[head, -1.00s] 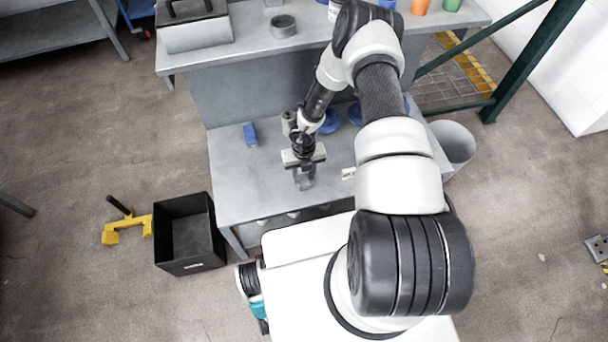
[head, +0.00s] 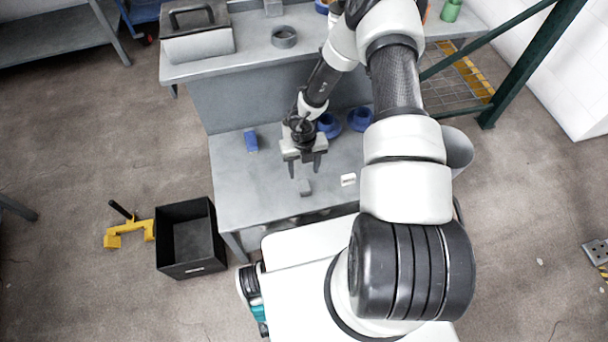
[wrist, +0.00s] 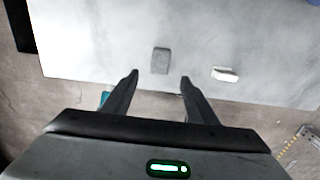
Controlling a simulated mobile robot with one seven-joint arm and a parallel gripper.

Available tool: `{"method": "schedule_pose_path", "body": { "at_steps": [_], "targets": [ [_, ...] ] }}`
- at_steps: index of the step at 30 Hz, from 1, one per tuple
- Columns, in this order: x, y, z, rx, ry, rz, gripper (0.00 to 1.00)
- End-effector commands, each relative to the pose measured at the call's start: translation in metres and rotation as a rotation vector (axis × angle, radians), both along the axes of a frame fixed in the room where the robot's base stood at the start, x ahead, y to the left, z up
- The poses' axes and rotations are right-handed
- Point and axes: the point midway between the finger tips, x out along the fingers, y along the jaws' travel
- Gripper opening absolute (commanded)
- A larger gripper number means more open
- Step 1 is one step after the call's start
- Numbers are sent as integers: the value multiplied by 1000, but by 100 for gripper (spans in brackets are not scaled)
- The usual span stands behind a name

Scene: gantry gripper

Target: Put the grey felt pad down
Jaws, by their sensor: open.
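The grey felt pad (head: 305,187) lies on the lower grey bench top (head: 238,190), near its front edge. It also shows in the wrist view (wrist: 161,61), beyond my fingertips and between their lines. My gripper (head: 304,172) is open and empty above the bench, just behind the pad in the head view. Its two dark fingers are spread apart in the wrist view (wrist: 159,78), and neither touches the pad.
A small white block (head: 348,180) lies right of the pad. A blue block (head: 251,141) and blue round pieces (head: 328,125) are farther back on the bench. A black bin (head: 186,238) stands on the floor at left. Bare bench surrounds the pad.

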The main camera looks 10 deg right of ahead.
Motion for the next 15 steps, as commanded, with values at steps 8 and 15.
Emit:
{"method": "schedule_pose_path", "body": {
  "at_steps": [8,15],
  "targets": [
    [0,0,61,0,-1,-1,53],
    [0,0,78,1,0,0,53]
  ]
}}
